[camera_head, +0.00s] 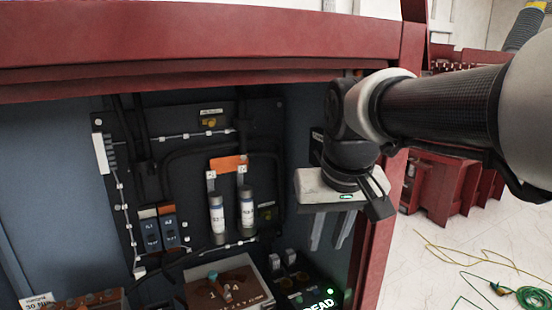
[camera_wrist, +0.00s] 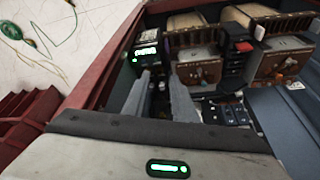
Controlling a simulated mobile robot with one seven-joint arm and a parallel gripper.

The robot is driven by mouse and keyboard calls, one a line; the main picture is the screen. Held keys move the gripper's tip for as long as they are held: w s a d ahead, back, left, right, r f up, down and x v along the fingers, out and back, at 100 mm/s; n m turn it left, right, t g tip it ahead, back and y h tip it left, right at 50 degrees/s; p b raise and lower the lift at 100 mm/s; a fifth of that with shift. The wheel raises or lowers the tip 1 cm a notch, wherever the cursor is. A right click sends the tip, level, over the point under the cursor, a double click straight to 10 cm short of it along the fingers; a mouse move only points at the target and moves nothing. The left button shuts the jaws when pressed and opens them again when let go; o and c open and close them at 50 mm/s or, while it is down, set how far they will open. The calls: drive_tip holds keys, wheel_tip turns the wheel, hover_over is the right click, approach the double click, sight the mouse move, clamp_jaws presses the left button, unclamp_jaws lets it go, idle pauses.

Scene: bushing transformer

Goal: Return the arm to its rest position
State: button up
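My arm (camera_head: 430,105) reaches in from the right of the head view, bent down at the wrist. My gripper (camera_head: 328,243) hangs with its fingers pointing down at the right side of the open red cabinet (camera_head: 200,35). In the wrist view my gripper (camera_wrist: 162,78) shows two grey fingers with a gap between them. The gripper is open and empty, and the fingers appear to touch nothing. The fingers point towards the cabinet's lower equipment.
Two cylindrical fuses (camera_head: 246,208) stand on the dark back panel. Below are a brown block (camera_head: 228,288) and a box with a lit green display (camera_head: 318,301). The red cabinet post (camera_head: 377,240) is close right of my gripper. Cables (camera_head: 533,298) lie on the pale floor.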

drive_tip(key=s+d+f+m+t, duration=0.1)
drive_tip(key=s+d+f, duration=0.15)
drive_tip(key=s, duration=0.35)
drive_tip(key=s+d+f+t, duration=0.1)
drive_tip(key=s+d+f, duration=0.15)
drive_tip(key=s, duration=0.35)
wheel_tip(320, 180, up, 8)
drive_tip(key=p, duration=0.7)
drive_tip(key=shift+d+f+p, duration=0.15)
drive_tip(key=shift+p, duration=0.25)
